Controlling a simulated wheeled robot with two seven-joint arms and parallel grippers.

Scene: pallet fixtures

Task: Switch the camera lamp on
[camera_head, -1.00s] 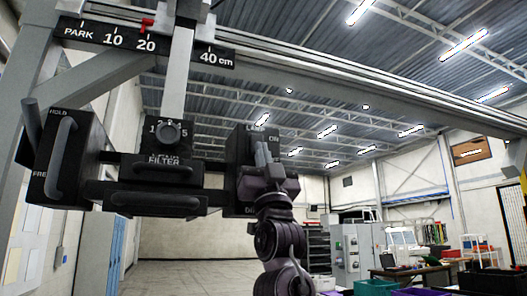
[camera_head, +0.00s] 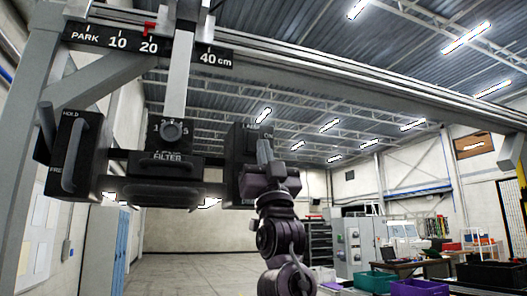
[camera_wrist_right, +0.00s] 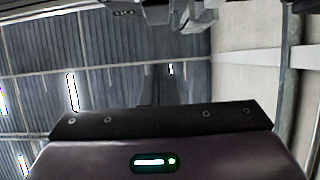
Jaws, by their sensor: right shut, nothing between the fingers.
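The camera unit hangs from a grey post (camera_head: 181,85) under the overhead rail. Its lamp box (camera_head: 236,165) is dark, at the unit's right end, with LAMP and ON lettering partly visible. My right gripper (camera_head: 265,150) is shut and empty, pointing up in front of this box and covering much of its face, including any switch there. I cannot tell whether it touches the box. In the right wrist view, the gripper body (camera_wrist_right: 240,155) fills the bottom, and dark parts of the unit (camera_wrist_right: 150,12) show at the top edge. My left gripper is out of view.
A FILTER box (camera_head: 165,170) and a HOLD box with a handle (camera_head: 73,155) sit left of the lamp box. The rail has a scale plate (camera_head: 105,40) with a red pointer (camera_head: 149,29). Bins and benches stand far back right; the floor between is clear.

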